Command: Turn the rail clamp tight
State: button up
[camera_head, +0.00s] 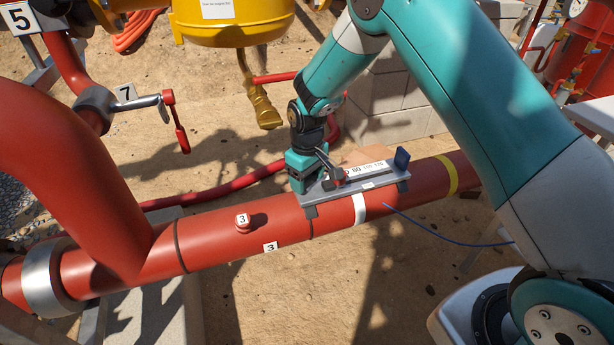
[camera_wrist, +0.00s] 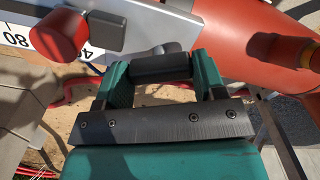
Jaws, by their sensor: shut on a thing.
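A grey rail (camera_head: 375,180) with a white scale lies along the top of the red pipe. A clamp with a red knob (camera_head: 338,173) and a dark lever sits on the rail near its left end. My gripper (camera_head: 303,172) is at the rail's left end, pointing down beside the clamp. In the wrist view, my gripper (camera_wrist: 162,76) has its teal fingers shut on a dark bar (camera_wrist: 160,68), which looks like the clamp's lever. The red knob (camera_wrist: 58,38) and the scale show at the upper left there. How the bar joins the clamp is partly hidden.
A valve handle (camera_head: 177,122) and a yellow vessel (camera_head: 235,22) are behind.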

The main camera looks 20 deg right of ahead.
jog(key=shift+r+m+p, duration=0.15)
jog(key=shift+m+p, duration=0.6)
jog(key=shift+m, duration=0.45)
jog(key=shift+m+p, duration=0.6)
jog(key=shift+m, duration=1)
jog(key=o, duration=0.9)
